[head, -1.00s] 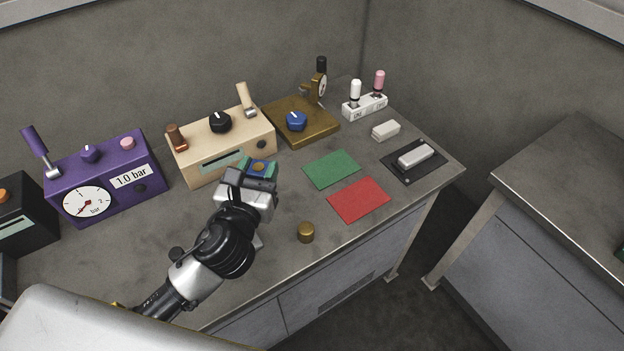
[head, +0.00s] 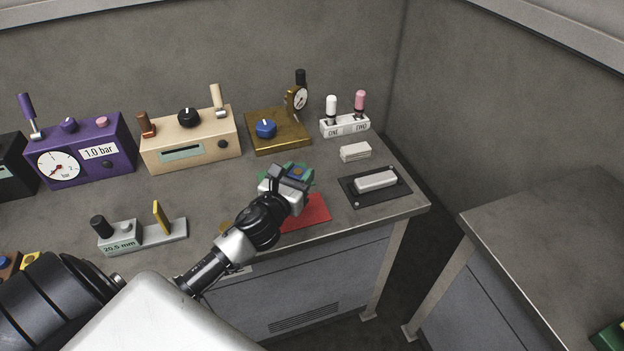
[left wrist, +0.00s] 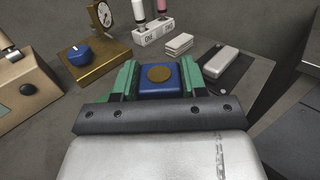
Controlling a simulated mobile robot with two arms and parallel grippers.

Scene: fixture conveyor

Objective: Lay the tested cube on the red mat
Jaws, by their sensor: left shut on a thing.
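My left gripper (head: 296,173) is shut on a blue cube (left wrist: 148,90) with a round brass-coloured spot on its top. The cube sits between the green fingertips, which show on both sides of it in the left wrist view (left wrist: 159,82). The red mat (head: 318,212) lies on the bench just in front of the gripper, partly covered by my left arm. The red mat does not show in the left wrist view. My right gripper is not in view.
A black tray (head: 355,200) with a pale block (head: 376,181) lies right of the mats. A white block (head: 355,152), a two-lever switch box (head: 345,126) and a brass gauge stand (head: 278,138) are behind. The bench's front edge is close to the red mat.

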